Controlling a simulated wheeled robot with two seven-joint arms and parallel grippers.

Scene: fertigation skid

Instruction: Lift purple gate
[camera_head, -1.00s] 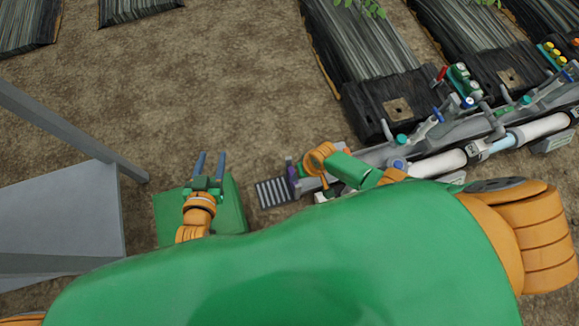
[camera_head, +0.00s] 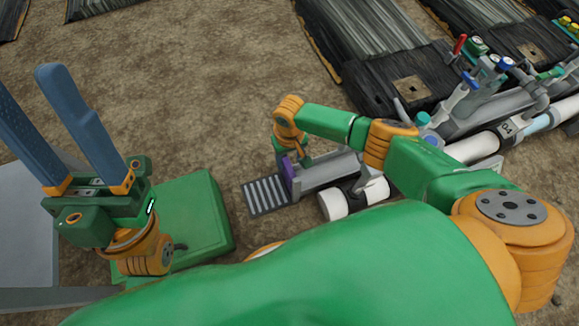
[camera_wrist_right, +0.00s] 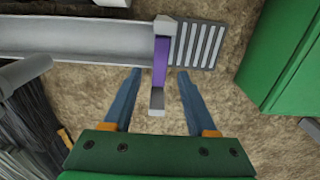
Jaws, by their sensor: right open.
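The purple gate (camera_head: 288,175) stands at the end of a grey trough, partly hidden by my right arm. My right gripper (camera_wrist_right: 157,76) is open, with one blue finger on each side of the gate's line; no contact shows. In the head view the right gripper (camera_head: 296,158) is over the gate, its fingertips not clear. My left gripper (camera_head: 48,85) is raised at the left, fingers apart and empty.
A slatted grate (camera_head: 266,195) lies just beyond the gate's end of the trough (camera_head: 325,172). A green box (camera_head: 205,215) is left of it. White pipes (camera_head: 470,149) and valves with coloured handles run to the right. Bare soil lies behind.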

